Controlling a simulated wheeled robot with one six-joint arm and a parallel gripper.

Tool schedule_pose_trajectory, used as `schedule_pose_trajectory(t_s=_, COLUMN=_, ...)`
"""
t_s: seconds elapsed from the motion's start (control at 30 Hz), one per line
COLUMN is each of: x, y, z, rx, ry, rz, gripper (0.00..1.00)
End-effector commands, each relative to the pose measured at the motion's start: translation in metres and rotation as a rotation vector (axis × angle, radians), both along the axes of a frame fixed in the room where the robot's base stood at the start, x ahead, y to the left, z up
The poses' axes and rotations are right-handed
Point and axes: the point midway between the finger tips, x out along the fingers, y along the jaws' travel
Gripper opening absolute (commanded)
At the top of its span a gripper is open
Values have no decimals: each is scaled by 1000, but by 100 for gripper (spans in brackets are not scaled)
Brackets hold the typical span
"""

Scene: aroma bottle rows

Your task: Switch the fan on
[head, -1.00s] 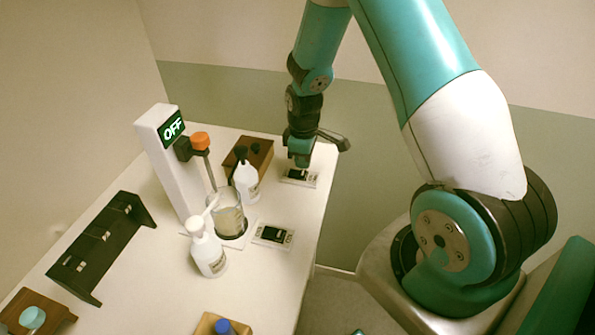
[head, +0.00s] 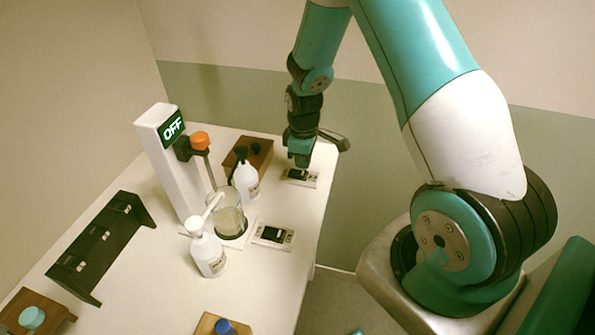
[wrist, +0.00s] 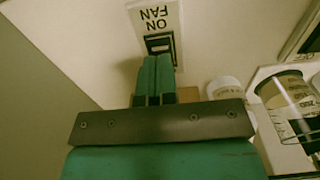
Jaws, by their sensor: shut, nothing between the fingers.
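The fan switch is a white plate with a black rocker (head: 301,175) at the far right edge of the table in the head view. In the wrist view its plate (wrist: 156,17) carries the words ON and FAN, upside down, with the black rocker just below the lettering. My gripper (head: 300,162) is shut and empty, pointing down over this switch. In the wrist view its closed fingertips (wrist: 156,60) overlap the near part of the rocker. I cannot tell whether they touch it.
A second switch plate (head: 273,236) lies nearer. A white stirrer column (head: 165,165) with an OFF display stands behind a glass beaker (head: 229,215). Pump bottles (head: 207,252), a black rack (head: 100,245) and a wooden block (head: 262,152) stand around.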

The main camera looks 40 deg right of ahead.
Motion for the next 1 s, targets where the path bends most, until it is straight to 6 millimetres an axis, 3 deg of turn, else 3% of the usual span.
schedule_pose_trajectory(t_s=1.0, x=0, y=0, z=-16, rx=0, ry=0, rz=0, gripper=0)
